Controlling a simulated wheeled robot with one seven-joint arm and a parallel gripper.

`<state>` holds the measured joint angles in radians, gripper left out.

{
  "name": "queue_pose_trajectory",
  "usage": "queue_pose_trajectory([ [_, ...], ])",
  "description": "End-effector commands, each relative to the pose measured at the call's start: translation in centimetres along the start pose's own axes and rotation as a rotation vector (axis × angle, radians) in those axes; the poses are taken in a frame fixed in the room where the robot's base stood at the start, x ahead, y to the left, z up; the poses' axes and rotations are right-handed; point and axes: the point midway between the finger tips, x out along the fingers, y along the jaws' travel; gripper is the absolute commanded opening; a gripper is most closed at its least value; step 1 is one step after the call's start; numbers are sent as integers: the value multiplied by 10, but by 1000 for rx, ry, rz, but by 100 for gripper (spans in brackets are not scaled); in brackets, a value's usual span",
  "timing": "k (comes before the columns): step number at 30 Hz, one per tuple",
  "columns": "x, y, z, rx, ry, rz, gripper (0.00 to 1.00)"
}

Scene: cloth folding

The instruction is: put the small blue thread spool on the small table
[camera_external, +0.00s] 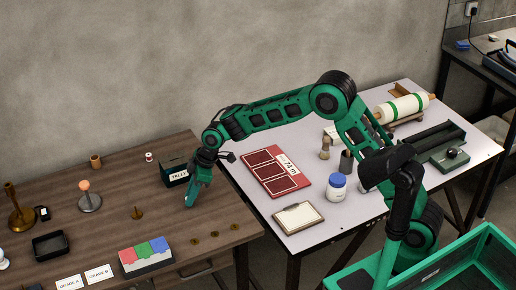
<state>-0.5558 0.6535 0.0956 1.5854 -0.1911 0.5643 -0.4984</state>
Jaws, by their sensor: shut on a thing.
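My gripper (189,204) points down over the right part of the brown wooden table (215,215), just right of and in front of the dark TALLY box (174,176). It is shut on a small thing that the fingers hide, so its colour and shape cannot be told. I cannot make out the small blue thread spool anywhere in the open. A small white and red spool-like thing (149,157) and a brown one (96,161) stand at the back of the wooden table. Which table is the small one is not clear.
Several brass discs (218,234) lie in front of my gripper. A colored block box (146,257), a black tray (50,245) and stamps (89,200) stand left. The pale table (250,199) holds a red board (275,172), a clipboard (298,217) and a blue-lidded jar (336,190).

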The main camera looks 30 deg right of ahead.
Motion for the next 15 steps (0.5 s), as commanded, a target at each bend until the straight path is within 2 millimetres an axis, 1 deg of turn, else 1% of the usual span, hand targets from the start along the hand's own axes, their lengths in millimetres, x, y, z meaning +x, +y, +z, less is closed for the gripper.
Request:
queue_pose_trajectory([
  [7, -34, 0, -14, -2, 3, 2, 0],
  [9, -38, -17, -21, -5, 2, -1, 0],
  [15, -59, -60, -39, -4, 2, 0, 0],
])
